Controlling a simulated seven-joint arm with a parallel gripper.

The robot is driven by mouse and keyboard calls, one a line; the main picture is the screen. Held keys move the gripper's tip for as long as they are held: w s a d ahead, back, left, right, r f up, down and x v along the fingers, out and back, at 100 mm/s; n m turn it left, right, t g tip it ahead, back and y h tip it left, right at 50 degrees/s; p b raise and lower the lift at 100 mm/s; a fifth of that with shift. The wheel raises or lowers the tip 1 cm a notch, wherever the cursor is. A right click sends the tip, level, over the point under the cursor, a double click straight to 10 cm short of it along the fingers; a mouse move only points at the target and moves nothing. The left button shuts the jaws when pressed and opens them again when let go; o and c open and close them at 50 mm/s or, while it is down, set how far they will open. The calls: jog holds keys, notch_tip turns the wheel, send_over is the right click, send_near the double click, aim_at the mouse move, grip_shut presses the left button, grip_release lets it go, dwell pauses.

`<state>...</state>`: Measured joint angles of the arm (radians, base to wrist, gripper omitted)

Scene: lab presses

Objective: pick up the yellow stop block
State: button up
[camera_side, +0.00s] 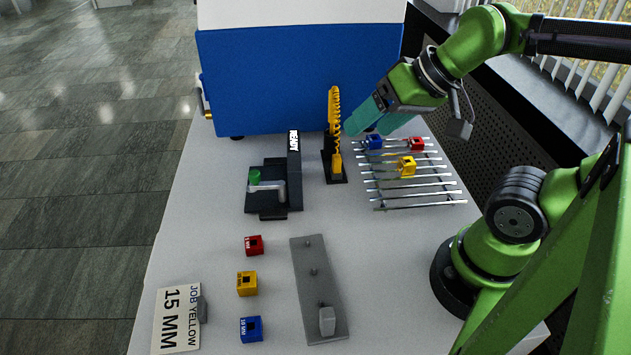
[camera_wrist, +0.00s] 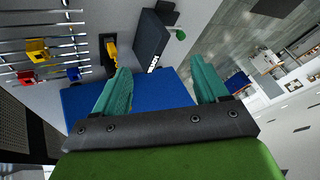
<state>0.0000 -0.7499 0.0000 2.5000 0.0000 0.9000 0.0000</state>
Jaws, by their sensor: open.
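A yellow block (camera_side: 246,284) with a dark square opening and a small label sits on the white table, between a red block (camera_side: 254,245) and a blue block (camera_side: 251,329). Another yellow piece (camera_side: 407,166) sits on the wire rack; it also shows in the wrist view (camera_wrist: 36,50). My gripper (camera_side: 364,131) is open and empty, raised near the back of the table by the yellow toothed upright. Its teal fingers are spread apart in the wrist view (camera_wrist: 160,68). It is far from the yellow block on the table, which the wrist view does not show.
A wire rack (camera_side: 412,183) also holds a blue piece (camera_side: 374,142) and a red piece (camera_side: 417,144). A yellow toothed upright (camera_side: 334,110), a black press (camera_side: 272,190) and a blue panel (camera_side: 290,80) stand behind. A grey plate with pegs (camera_side: 313,290) and a "JOB YELLOW 15 MM" card (camera_side: 178,315) lie in front.

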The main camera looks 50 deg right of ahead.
jog(key=shift+c, duration=0.3)
jog(key=m+g+h, duration=0.2)
jog(key=m+g, duration=0.3)
jog(key=g, duration=0.2)
send_over(245, 277)
notch_tip(245, 277, down, 7)
notch_tip(245, 277, down, 11)
jog(key=shift+s+f, duration=0.1)
jog(key=shift+s+a+f, duration=0.1)
jog(key=shift+s+f, duration=0.05)
jog(key=shift+f, duration=1.25)
jog(key=shift+s+a+f, duration=0.1)
jog(key=shift+f, duration=1.25)
jog(key=shift+c, duration=0.3)
